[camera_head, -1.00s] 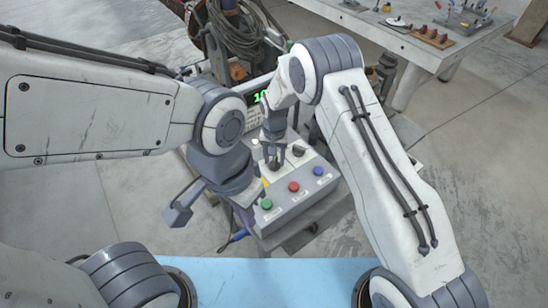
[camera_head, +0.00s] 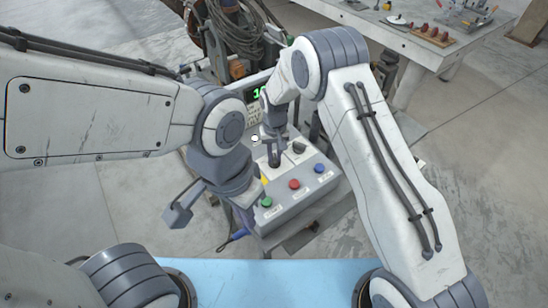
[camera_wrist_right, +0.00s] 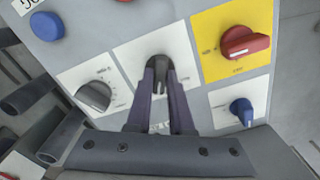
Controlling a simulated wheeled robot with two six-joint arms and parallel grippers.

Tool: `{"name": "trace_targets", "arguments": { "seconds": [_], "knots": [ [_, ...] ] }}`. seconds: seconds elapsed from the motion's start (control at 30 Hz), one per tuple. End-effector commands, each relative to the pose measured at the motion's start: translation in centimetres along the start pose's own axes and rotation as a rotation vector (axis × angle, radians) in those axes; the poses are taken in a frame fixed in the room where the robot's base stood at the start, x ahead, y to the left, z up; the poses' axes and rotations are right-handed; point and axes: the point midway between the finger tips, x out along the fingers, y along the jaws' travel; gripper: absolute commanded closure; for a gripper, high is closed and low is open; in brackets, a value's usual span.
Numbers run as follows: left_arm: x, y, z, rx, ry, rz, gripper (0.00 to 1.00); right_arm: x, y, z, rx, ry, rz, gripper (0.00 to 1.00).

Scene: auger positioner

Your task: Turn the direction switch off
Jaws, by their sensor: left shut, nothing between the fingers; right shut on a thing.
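The grey control box (camera_head: 300,213) stands in front of me with several buttons and knobs on its sloped top. In the right wrist view, my right gripper (camera_wrist_right: 160,78) is shut on the black switch knob (camera_wrist_right: 159,66) on the middle white plate; the plate's label is too small to read. In the head view, my right gripper (camera_head: 274,162) reaches down to this knob from above. My left gripper (camera_head: 243,212) is shut and empty at the box's left side; its fingers are partly hidden by its wrist.
Near the held knob are a grey knob (camera_wrist_right: 94,96), a red knob (camera_wrist_right: 243,42) on a yellow plate and a small blue knob (camera_wrist_right: 242,110). Green (camera_head: 266,202), red (camera_head: 294,184) and blue (camera_head: 319,168) buttons line the box's front. A workbench (camera_head: 405,42) stands at back right.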

Motion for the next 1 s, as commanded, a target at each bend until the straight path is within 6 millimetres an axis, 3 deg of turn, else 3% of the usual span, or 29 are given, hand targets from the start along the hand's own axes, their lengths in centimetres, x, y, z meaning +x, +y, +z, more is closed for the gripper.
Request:
{"name": "trace_targets", "arguments": {
  "seconds": [0.5, 1.0],
  "knots": [
    [2.0, -0.1, 0.1, 0.001, 0.000, 0.000, 1.00, 0.0, 0.0, 0.0, -0.371, -0.001, 0.000, 1.00],
    [2.2, -0.2, 0.1, 0.001, 0.000, 0.000, 1.00, -0.1, 0.0, 0.0, -0.465, -0.001, 0.000, 1.00]
  ]
}}
